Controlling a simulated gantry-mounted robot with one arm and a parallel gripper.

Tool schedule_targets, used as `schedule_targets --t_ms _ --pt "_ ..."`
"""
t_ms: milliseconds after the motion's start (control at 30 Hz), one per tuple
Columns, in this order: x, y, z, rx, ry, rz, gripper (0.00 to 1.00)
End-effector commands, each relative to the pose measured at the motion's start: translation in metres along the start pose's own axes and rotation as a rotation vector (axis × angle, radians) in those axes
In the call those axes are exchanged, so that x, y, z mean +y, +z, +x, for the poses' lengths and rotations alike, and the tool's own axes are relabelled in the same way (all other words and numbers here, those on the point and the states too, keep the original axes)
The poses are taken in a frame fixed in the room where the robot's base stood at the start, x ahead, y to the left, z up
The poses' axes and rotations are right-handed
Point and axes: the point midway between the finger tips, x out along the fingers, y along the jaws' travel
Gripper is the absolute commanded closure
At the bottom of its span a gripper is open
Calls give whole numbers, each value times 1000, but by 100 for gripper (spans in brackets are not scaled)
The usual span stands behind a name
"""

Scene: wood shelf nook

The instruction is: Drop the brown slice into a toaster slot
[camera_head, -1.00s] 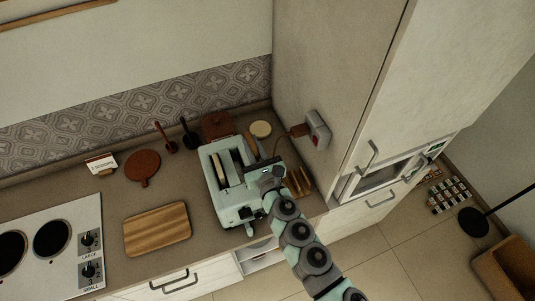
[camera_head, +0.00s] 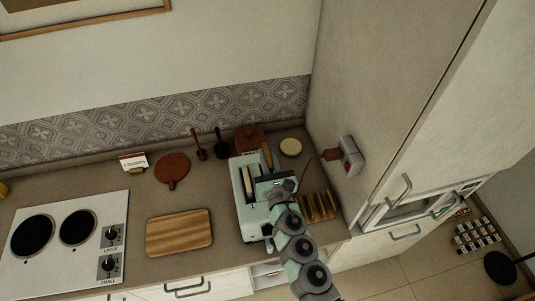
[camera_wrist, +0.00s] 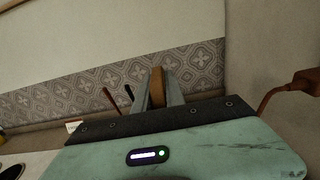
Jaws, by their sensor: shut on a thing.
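The pale green toaster (camera_head: 243,216) stands on the counter, its long slots running front to back. A tan strip (camera_head: 252,181) shows in its top; I cannot tell how deep it sits. My gripper (camera_wrist: 159,88) is shut on the brown slice (camera_wrist: 157,86), which stands upright and edge-on between the two fingers in the wrist view. In the head view the brown slice (camera_head: 267,156) sticks out beyond my gripper, at the right back part of the toaster. My gripper and wrist hide part of the toaster's right side. I cannot tell whether the slice touches a slot.
A rack with several brown slices (camera_head: 319,207) stands right of the toaster. A wooden board (camera_head: 180,232) and a stove (camera_head: 66,238) are to the left. A tall cabinet wall with a socket and plug (camera_head: 349,156) is close on the right. A round pale item (camera_head: 290,147) lies behind.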

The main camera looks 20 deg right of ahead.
Motion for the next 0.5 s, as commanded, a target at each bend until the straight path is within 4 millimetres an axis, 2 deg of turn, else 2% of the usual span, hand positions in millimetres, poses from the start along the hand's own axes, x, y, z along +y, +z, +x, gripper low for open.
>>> schedule_targets --t_ms 500 --pt "0 -39 0 0 -1 2 100"
